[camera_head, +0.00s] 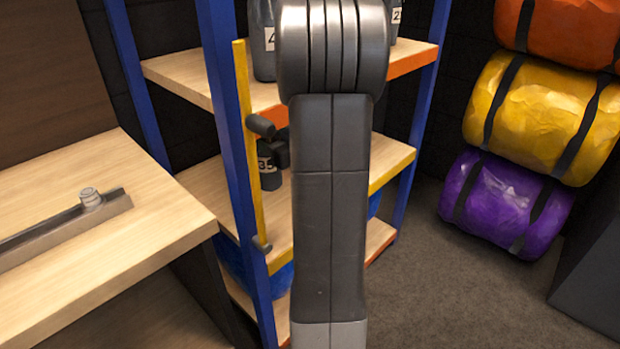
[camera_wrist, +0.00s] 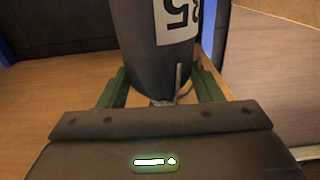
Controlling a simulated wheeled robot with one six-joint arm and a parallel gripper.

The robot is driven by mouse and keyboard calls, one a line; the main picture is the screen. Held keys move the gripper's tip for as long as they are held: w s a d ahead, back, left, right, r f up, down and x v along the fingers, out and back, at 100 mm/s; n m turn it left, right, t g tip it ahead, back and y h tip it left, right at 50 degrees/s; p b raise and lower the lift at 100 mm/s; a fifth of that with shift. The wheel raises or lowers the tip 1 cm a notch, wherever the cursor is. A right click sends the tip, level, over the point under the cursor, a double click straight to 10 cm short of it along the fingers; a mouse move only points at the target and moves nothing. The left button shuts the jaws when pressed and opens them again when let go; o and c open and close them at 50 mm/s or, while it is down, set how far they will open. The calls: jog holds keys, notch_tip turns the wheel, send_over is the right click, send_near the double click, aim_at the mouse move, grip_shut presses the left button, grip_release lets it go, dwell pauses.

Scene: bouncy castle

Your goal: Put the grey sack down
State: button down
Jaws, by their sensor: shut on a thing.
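The grey sack (camera_wrist: 155,60) is dark, with a white label reading partly "5", which appears upside down in the wrist view. My gripper (camera_wrist: 160,88) has its green fingers on either side of the sack and is shut on it. In the head view the sack (camera_head: 270,178) shows at the middle shelf (camera_head: 215,185), partly behind my arm. It looks upright, with its base at or just above the boards; I cannot tell if it touches them. The gripper's fingers are hidden in the head view.
Other dark sacks with number labels stand on the top shelf (camera_head: 180,70). Blue uprights (camera_head: 232,130) and a yellow edge strip frame the rack. A wooden table (camera_head: 90,240) with a metal bar is at left. Orange, yellow (camera_head: 540,115) and purple rolls are stacked at right. Open floor (camera_head: 430,290) lies between.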

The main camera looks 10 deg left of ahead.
aim_at(277, 172)
notch_tip(277, 172, down, 10)
jog(key=b, duration=0.3)
jog(key=shift+r, duration=0.2)
jog(key=shift+f, duration=0.2)
jog(key=shift+c, duration=2.1)
grip_release()
jog(key=shift+r, duration=0.1)
jog(key=shift+d+r, duration=0.1)
jog(key=p+v, duration=0.1)
jog(key=v, duration=1.1)
